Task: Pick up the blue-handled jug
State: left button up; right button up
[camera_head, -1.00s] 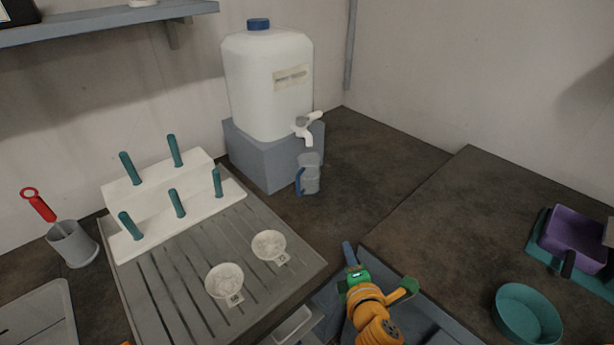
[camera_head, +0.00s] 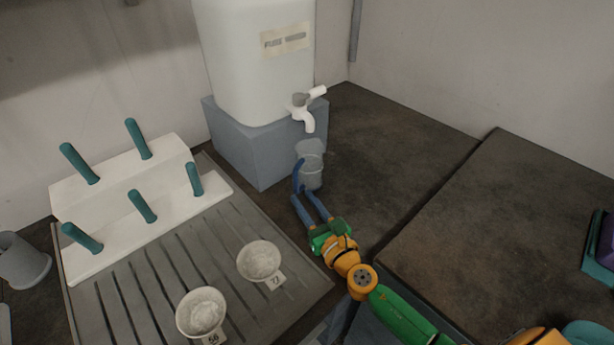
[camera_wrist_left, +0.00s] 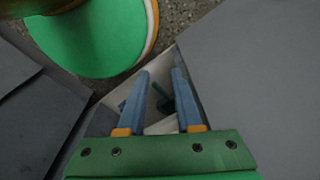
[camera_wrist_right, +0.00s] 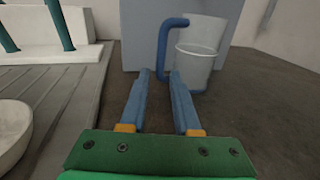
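The blue-handled jug (camera_head: 312,166) is a clear cup with a blue handle (camera_head: 298,175) on its left side. It stands upright on the dark counter in front of the grey block, below the tap. In the right wrist view the jug (camera_wrist_right: 196,55) stands ahead of the fingers, its handle (camera_wrist_right: 163,48) roughly in line with the gap. My right gripper (camera_head: 310,203) is open and empty, its fingers pointing at the handle, just short of it. My left gripper (camera_wrist_left: 160,77) is out of the head view; its wrist view shows it open, with nothing between its fingertips.
A white water container (camera_head: 255,75) with a white tap (camera_head: 305,113) stands on a grey block (camera_head: 257,155) behind the jug. A peg rack (camera_head: 130,205) and two bowls, one near (camera_head: 201,312) and one farther (camera_head: 259,261), stand on the grooved drainboard (camera_head: 130,290). Counter right of the jug is clear.

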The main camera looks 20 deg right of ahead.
aim_at(297, 190)
jog(key=w, duration=0.4)
jog(key=shift+w+a+r, duration=0.15)
jog(key=shift+w+a, duration=0.15)
jog(key=shift+w, duration=0.05)
grip_shut()
dwell(0.9)
